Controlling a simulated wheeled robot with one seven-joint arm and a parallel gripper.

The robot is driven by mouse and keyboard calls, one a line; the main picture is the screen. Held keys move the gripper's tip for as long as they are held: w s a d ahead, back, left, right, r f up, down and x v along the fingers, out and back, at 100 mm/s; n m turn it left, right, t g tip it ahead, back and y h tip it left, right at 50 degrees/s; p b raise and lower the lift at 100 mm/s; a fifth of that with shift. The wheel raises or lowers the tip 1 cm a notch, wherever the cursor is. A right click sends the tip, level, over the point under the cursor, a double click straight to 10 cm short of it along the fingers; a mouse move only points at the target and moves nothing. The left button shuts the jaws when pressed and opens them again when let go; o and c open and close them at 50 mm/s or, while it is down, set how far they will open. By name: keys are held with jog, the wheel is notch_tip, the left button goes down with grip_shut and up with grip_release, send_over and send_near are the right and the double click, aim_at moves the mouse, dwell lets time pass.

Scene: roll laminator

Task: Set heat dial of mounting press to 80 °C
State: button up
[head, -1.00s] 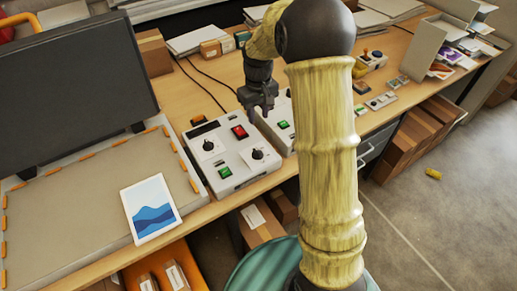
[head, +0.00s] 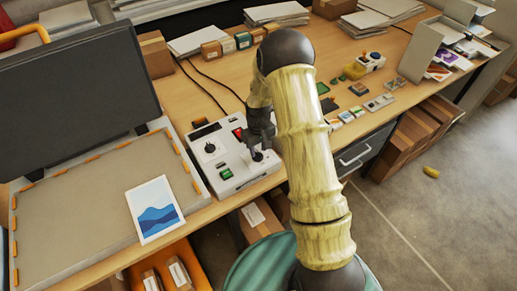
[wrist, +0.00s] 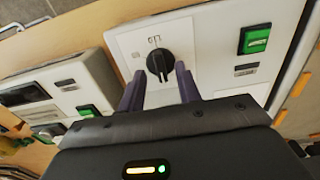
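The mounting press (head: 80,82), with a black upper plate, stands at the left in the head view. Beside it is a pale control box (head: 238,181) with two black dials. One dial (head: 209,148) is at the box's left. The other dial, at its front right, shows in the wrist view (wrist: 158,64), its pointer roughly upright in that picture; the marks by it are too small to read. My gripper (wrist: 160,78) is open, its two dark fingers apart on either side of this dial's near end. I cannot tell whether they touch it.
The control box has a green button (head: 226,173) and a red switch (head: 238,133). A second control box (wrist: 62,92) lies to the left in the wrist view. A blue-wave picture (head: 155,209) lies on the press's front edge. My arm hides part of the bench.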

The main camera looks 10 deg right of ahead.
aim_at(258, 155)
jog(key=shift+f, duration=1.1)
grip_shut()
